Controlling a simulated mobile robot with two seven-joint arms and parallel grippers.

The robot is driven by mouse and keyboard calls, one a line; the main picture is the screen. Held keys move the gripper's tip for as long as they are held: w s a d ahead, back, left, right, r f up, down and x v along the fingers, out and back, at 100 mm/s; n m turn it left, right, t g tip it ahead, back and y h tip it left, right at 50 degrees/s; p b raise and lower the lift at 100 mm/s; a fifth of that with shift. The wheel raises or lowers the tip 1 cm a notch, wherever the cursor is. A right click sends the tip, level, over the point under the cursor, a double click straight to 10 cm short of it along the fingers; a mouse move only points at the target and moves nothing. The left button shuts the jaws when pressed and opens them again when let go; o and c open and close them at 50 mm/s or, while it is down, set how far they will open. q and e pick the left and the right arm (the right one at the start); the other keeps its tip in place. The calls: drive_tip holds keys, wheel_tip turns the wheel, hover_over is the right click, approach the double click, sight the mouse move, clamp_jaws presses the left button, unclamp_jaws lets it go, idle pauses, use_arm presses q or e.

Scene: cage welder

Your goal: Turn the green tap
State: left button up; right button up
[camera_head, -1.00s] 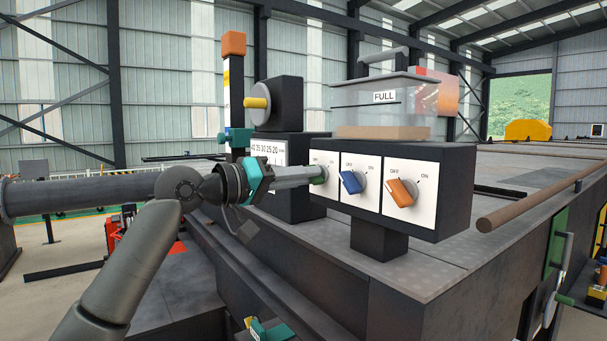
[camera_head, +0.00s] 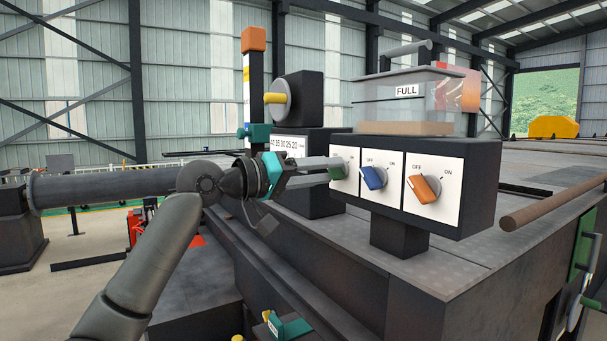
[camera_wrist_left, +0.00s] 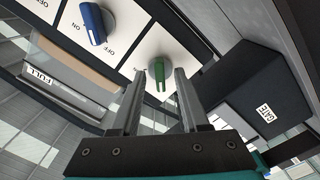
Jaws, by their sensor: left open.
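The green tap (camera_head: 338,169) is the leftmost of three switches on the panel. In the left wrist view the green tap (camera_wrist_left: 158,74) is a green handle on a round light base. My left gripper (camera_head: 328,168) is at it, and in the left wrist view the two fingers (camera_wrist_left: 157,72) stand open, one on each side of the green handle, with gaps visible. In the head view the fingers partly hide the tap.
The blue switch (camera_head: 373,177) and orange switch (camera_head: 424,188) sit to the right on the same panel. A clear box marked FULL (camera_head: 405,100) stands on top. A black block marked GATE (camera_wrist_left: 251,95) lies beside the gripper in the left wrist view.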

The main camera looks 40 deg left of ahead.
use_arm(q)
drive_tip(key=b+v, duration=0.7)
drive_tip(key=v, duration=0.8)
drive_tip(key=shift+s, duration=0.1)
